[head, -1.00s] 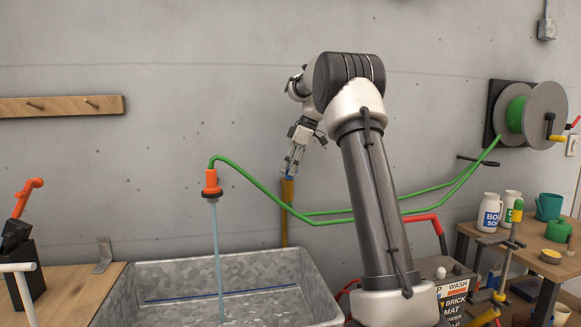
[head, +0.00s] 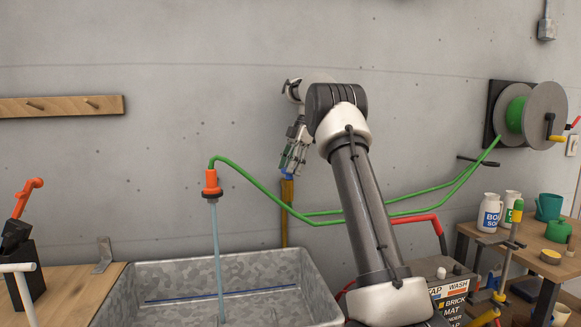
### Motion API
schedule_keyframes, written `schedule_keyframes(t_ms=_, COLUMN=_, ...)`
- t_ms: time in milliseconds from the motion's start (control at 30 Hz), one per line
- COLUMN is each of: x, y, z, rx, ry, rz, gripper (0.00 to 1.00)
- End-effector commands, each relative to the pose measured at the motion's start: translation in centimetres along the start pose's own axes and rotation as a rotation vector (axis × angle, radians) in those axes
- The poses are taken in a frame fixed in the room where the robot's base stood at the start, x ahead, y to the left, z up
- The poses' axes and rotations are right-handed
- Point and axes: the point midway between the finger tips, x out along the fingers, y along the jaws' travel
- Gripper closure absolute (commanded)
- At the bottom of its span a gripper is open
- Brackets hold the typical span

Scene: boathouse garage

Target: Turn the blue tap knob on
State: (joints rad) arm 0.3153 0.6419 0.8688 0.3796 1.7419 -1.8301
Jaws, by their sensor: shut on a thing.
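The blue tap knob (head: 288,177) sits at the top of a brass-coloured upright pipe (head: 287,208) against the wall, behind the trough. Only a little blue shows below my fingers. My gripper (head: 289,172) points down and is shut on the knob, its fingers covering most of it. Water (head: 218,260) runs from the orange nozzle (head: 211,183) on the green hose (head: 250,177) down into the metal trough (head: 178,271).
A wooden bench (head: 75,300) with a black and orange tool stands at left. A hose reel (head: 545,115) hangs on the right wall. A side table (head: 508,258) holds white bottles and cups. The green hose crosses behind my arm.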

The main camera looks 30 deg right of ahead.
Motion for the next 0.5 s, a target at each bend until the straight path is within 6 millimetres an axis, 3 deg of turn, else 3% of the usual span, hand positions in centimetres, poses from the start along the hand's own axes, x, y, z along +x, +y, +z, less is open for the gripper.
schedule_keyframes(t_ms=433, x=-0.09, y=0.03, z=0.05, rx=-0.009, ry=-0.002, rz=-0.001, gripper=0.75)
schedule_keyframes(t_ms=467, x=-0.09, y=0.04, z=0.05, rx=-0.009, ry=-0.002, rz=-0.001, gripper=0.47)
schedule_keyframes(t_ms=500, x=-0.09, y=0.03, z=0.05, rx=-0.009, ry=-0.002, rz=-0.001, gripper=0.4)
